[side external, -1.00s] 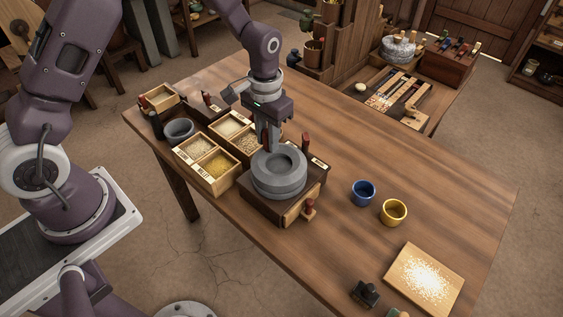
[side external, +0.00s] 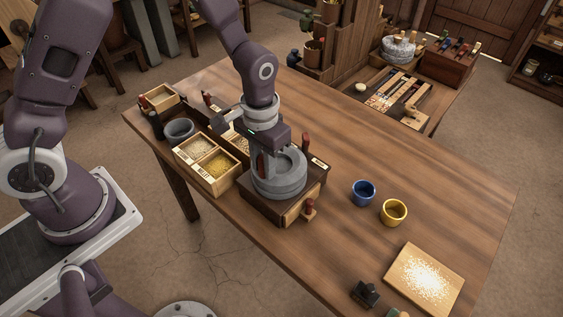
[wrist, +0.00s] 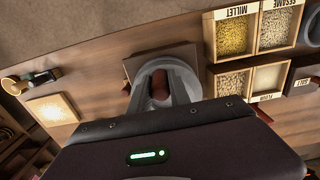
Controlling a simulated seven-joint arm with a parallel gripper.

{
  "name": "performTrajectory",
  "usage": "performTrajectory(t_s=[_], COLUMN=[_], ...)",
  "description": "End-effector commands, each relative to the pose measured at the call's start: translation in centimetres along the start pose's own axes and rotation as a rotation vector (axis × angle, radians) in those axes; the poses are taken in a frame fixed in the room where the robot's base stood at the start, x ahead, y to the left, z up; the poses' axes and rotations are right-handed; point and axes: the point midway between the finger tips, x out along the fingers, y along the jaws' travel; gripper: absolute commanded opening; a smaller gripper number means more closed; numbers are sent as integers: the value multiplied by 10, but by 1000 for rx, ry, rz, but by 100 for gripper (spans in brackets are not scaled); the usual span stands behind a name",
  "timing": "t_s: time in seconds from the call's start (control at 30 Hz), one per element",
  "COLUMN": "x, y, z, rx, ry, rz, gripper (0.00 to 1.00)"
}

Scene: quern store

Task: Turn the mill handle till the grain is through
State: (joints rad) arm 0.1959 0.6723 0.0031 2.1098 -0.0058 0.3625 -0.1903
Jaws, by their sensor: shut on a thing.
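The mill is a round grey stone (side external: 285,186) on a dark wooden base (side external: 258,209), with a pale drawer (side external: 296,212) at its front. The stone's ring also shows in the wrist view (wrist: 185,74). The mill handle (side external: 261,163) is an upright red-brown peg at the stone's left rim. In the wrist view the handle (wrist: 160,84) stands between my fingers. My gripper (side external: 264,168) points down and is shut on the handle. The gripper hides part of the stone's top, and I cannot tell whether grain lies in its hollow.
Grain boxes, including millet (wrist: 233,37) and sesame (wrist: 277,30), stand close beside the mill. A blue cup (side external: 363,193), a yellow cup (side external: 393,212) and a board with pale grain or meal (side external: 424,279) are to the right. Table between mill and cups is clear.

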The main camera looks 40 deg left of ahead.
Motion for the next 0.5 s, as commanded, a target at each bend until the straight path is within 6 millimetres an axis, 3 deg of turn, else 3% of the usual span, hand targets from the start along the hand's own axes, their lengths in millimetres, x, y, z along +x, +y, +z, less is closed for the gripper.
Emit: performTrajectory(t_s=[0.03,0.07,0.13,0.5], x=[0,0,0,-6], y=[0,0,0,0], z=[0,0,0,-1], rx=[0,0,0,0], ry=[1,1,1,3], rz=[0,0,0,0], gripper=[0,29,43,44])
